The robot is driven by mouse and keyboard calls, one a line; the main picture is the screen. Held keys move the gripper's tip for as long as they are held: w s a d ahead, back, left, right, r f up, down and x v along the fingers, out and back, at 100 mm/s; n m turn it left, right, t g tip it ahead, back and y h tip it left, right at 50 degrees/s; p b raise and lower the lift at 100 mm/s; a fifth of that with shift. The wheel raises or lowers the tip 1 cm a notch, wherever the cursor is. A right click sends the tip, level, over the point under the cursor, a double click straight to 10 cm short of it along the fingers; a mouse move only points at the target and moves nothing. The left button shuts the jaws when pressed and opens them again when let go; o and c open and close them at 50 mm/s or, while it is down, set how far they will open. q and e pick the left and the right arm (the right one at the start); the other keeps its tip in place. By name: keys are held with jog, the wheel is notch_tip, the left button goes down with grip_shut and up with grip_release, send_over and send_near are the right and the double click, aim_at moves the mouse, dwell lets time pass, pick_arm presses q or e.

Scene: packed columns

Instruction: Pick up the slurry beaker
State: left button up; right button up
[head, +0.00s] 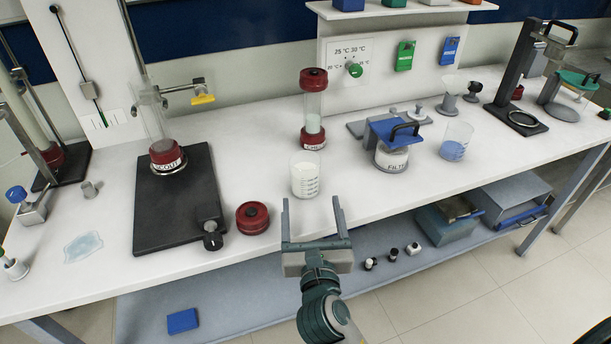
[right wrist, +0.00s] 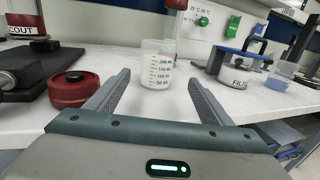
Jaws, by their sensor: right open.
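A clear beaker with white contents (head: 305,178) and printed graduations stands upright near the front edge of the white bench; I take it as the slurry beaker. In the right wrist view this beaker (right wrist: 158,65) stands straight ahead, between the fingertips in the picture. My right gripper (head: 313,204) is open and empty at the bench's front edge, with its fingers pointing at the beaker. A gap still shows between fingers and beaker in the head view. My left gripper is out of view.
A red round cap (head: 252,217) lies left of the beaker, beside the black stand base (head: 180,205). A red-capped column (head: 313,110) stands behind. The filter vessel (head: 391,158) and a beaker with blue contents (head: 455,142) stand to the right. A wet patch (head: 83,246) lies far left.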

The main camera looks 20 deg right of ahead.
aim_at(306, 185)
jog(key=x, duration=0.4)
jog(key=shift+w, duration=0.2)
jog(key=shift+w+d, duration=0.2)
jog(key=shift+w, duration=0.4)
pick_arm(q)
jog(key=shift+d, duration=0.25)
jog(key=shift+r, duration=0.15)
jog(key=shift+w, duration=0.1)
pick_arm(e)
jog(key=shift+w+r, duration=0.1)
jog(key=shift+w, duration=0.25)
jog(key=p+x, duration=0.1)
jog(key=x, duration=0.3)
jog(key=shift+a, duration=0.2)
jog(key=shift+w, duration=0.2)
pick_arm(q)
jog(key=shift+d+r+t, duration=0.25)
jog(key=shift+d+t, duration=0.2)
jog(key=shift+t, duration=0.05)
pick_arm(e)
jog(key=shift+d, duration=0.1)
